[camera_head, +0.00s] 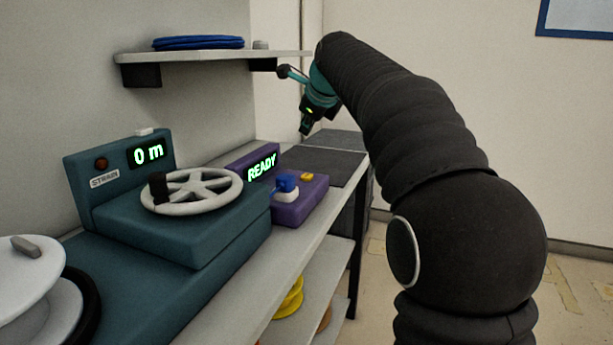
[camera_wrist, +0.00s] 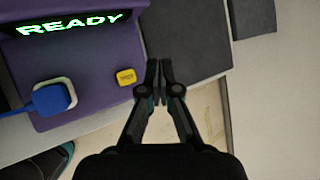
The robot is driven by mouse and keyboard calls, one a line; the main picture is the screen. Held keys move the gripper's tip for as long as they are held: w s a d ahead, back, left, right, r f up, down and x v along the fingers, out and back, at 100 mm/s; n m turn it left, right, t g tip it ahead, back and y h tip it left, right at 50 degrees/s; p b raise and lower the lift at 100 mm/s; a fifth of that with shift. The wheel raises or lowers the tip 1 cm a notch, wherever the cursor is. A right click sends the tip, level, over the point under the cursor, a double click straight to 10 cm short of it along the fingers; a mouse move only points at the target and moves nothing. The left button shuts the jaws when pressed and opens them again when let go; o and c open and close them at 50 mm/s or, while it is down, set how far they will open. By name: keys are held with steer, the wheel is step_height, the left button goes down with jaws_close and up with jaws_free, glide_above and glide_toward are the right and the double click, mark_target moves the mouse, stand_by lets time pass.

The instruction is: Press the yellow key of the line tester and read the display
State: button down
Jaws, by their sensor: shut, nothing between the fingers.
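The line tester (camera_head: 293,207) is a purple box on the bench. Its display (camera_head: 262,167) reads READY in green, and the same display shows in the wrist view (camera_wrist: 70,23). The yellow key (camera_head: 307,177) is on its top face; in the wrist view the yellow key (camera_wrist: 126,77) lies just left of my fingertips. A blue plug (camera_wrist: 50,99) sits in a white socket on the tester. My gripper (camera_head: 305,128) is shut and empty, above the far end of the bench; in the wrist view my gripper (camera_wrist: 159,66) appears beside the tester's right edge.
A teal machine (camera_head: 180,230) with a white handwheel (camera_head: 192,190) and a display reading 0 m stands left of the tester. A shelf (camera_head: 215,54) with a blue coil (camera_head: 198,42) hangs above. A dark grey mat (camera_head: 322,165) lies right of the tester.

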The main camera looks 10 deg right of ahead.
mark_target(307, 177)
steer(key=shift+f+b, duration=2.05)
steer(key=shift+f, duration=2.35)
steer(key=shift+f, duration=0.15)
steer(key=shift+f, duration=0.3)
steer(key=shift+f+b, duration=0.35)
steer(key=shift+f, duration=0.1)
steer(key=shift+r, duration=0.15)
steer(key=shift+r+p, duration=0.75)
steer(key=shift+p, duration=0.2)
steer(key=shift+r, duration=0.1)
